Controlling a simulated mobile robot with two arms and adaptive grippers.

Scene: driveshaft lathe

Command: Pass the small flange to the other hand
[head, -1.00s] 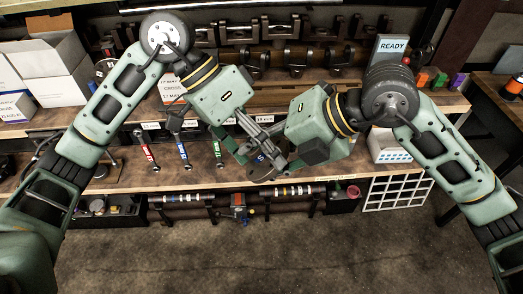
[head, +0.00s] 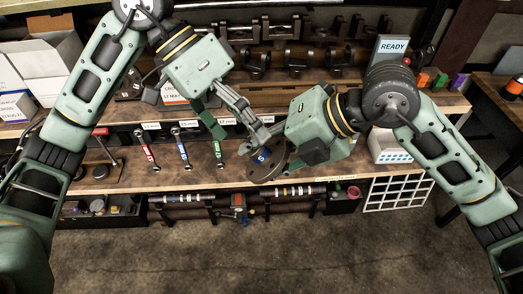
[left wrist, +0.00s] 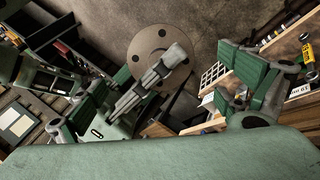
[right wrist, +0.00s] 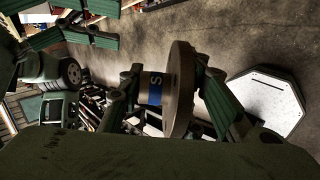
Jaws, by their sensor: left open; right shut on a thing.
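The small flange, a dark round disc (head: 261,172) with bolt holes and a blue "S" label on its hub, is held by my right gripper (head: 268,148) in front of the bench. In the right wrist view the flange (right wrist: 180,90) stands between the two fingers of my right gripper (right wrist: 170,95), which are shut on it. In the left wrist view its flat face (left wrist: 146,43) shows, partly covered by grey right gripper fingers. My left gripper (head: 226,118) is open and empty, above and left of the flange and apart from it.
Several wrenches (head: 183,152) lie on the bench (head: 200,180) left of the flange. Shafts on racks (head: 290,58) and a READY sign (head: 391,48) stand behind. A white grid (head: 398,192) hangs below at right. The floor in front is clear.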

